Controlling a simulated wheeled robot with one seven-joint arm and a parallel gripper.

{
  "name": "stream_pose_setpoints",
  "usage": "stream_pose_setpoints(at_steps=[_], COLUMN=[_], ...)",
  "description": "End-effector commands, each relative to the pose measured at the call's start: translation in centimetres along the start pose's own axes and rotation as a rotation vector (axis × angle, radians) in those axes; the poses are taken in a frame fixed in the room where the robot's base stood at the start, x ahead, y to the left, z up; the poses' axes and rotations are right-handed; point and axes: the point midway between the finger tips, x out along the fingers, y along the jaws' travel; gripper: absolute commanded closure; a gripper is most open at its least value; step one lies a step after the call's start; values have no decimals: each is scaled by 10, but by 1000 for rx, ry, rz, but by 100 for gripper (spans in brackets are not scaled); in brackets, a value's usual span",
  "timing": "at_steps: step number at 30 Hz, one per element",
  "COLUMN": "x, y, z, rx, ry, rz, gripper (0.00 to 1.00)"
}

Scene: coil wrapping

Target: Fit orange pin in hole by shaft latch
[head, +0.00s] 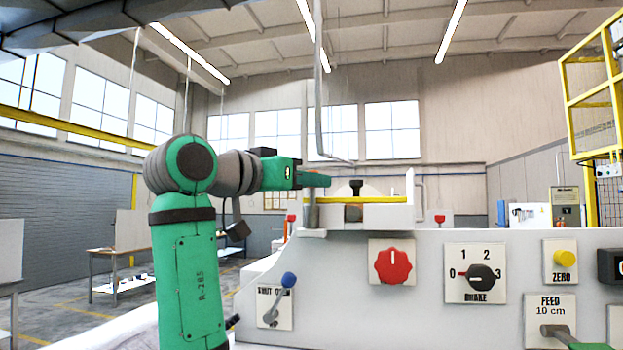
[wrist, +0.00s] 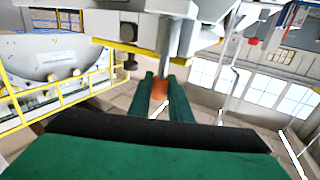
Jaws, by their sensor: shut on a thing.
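My gripper (wrist: 163,80) is shut on the orange pin (wrist: 159,91), which shows between the two green fingers in the wrist view. A grey shank (wrist: 163,60) runs from the orange part to the white machine part. In the head view my gripper (head: 322,180) is at the left end of the latch, and a grey upright (head: 311,213) shows below its fingers. The shaft latch has a yellow bar (head: 375,200) lying level across white supports. I cannot tell whether the shank's end is in the hole.
The white machine panel (head: 340,255) carries a red knob (head: 391,262), a brake dial (head: 483,276) and a blue-tipped lever (head: 288,280). A black knob (head: 356,187) stands behind the yellow bar. Open floor and tables lie left of my arm.

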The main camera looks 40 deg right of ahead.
Motion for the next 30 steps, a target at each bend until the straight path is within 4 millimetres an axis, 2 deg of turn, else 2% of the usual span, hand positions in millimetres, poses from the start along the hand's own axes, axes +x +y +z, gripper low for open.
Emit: stream_pose_setpoints(at_steps=[20, 21, 23, 30], x=[0, 0, 0, 0], y=[0, 0, 0, 0], z=[15, 14, 14, 14], rx=[0, 0, 0, 0], ry=[0, 0, 0, 0], rz=[0, 0, 0, 0], gripper=[100, 75, 61, 60])
